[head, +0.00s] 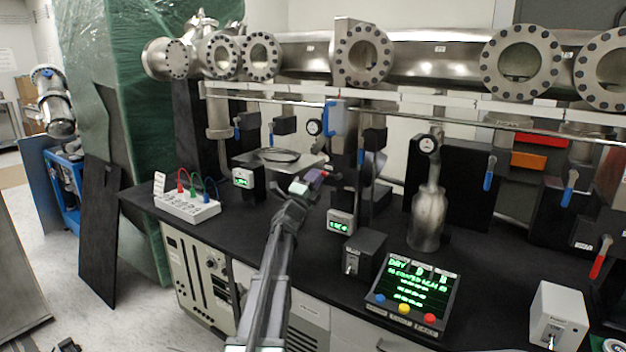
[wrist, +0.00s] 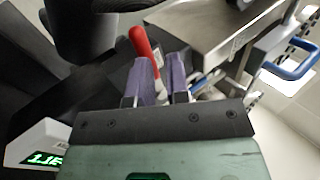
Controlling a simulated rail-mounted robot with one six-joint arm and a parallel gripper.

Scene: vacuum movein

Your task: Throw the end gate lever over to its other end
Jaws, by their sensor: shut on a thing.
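A lever with a red handle (wrist: 141,43) shows in the wrist view, its end standing out beyond the purple fingertips. My gripper (wrist: 162,78) is shut on this lever, with the handle slanting in behind the left finger. The exact contact is partly hidden by the fingers. In the head view my gripper (head: 316,180) is at the middle of the bench, just right of a metal plate (head: 281,159) under the pipe line. The lever is too small and covered there to make out well.
A small display box (head: 341,222) and a dark switch box (head: 364,254) stand right of my arm. In the wrist view a metal plate (wrist: 205,25) and a blue handle (wrist: 291,66) are close by.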

